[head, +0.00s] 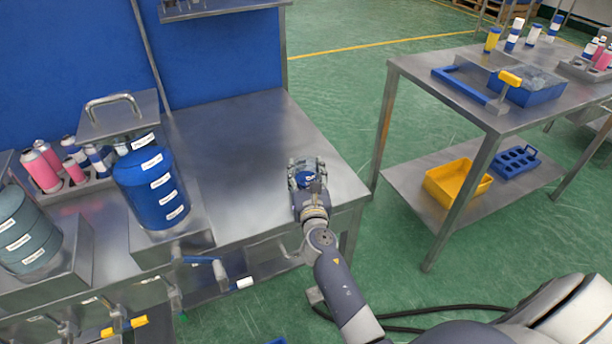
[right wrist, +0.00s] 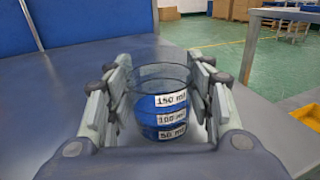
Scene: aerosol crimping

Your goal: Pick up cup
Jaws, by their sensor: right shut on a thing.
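A clear cup (right wrist: 160,100) with blue contents and labels reading 150, 100 and 50 ml is in the right wrist view, upright between the fingers. My right gripper (right wrist: 160,108) is shut on its sides. In the head view the right gripper (head: 307,172) is over the right end of the metal bench, and the cup (head: 305,180) is mostly hidden by the fingers. I cannot tell whether the cup touches the bench top. My left gripper is not in view.
The metal bench (head: 235,150) is clear left of the cup. A large blue labelled container (head: 153,188) stands further left, near several pink cans (head: 42,168). A metal table (head: 440,75) with a blue tray (head: 530,90) stands at right, with a yellow bin (head: 455,183) on its lower shelf.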

